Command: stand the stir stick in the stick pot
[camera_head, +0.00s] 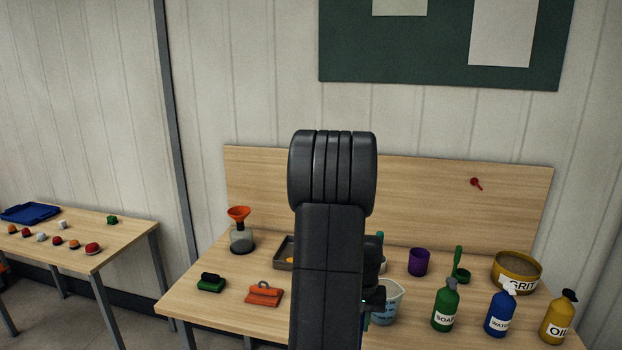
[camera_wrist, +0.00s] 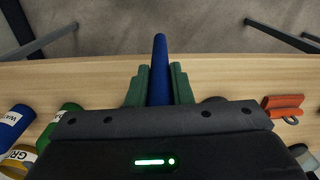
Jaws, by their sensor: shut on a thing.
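The stir stick is a blue rod (camera_wrist: 160,65) in the wrist view. My gripper (camera_wrist: 160,86) is shut on it, with a green finger on each side. Its rounded end sticks out past the fingertips, across the table's front edge in the picture. In the head view my own arm hides the stick and most of the gripper. A purple cup (camera_head: 419,262), which looks like the stick pot, stands upright at the back of the table, right of my arm. It is apart from the gripper and does not show in the wrist view.
Soap (camera_head: 445,308), water (camera_head: 500,314) and oil (camera_head: 557,320) bottles line the front right, with a grit tub (camera_head: 516,271) behind.

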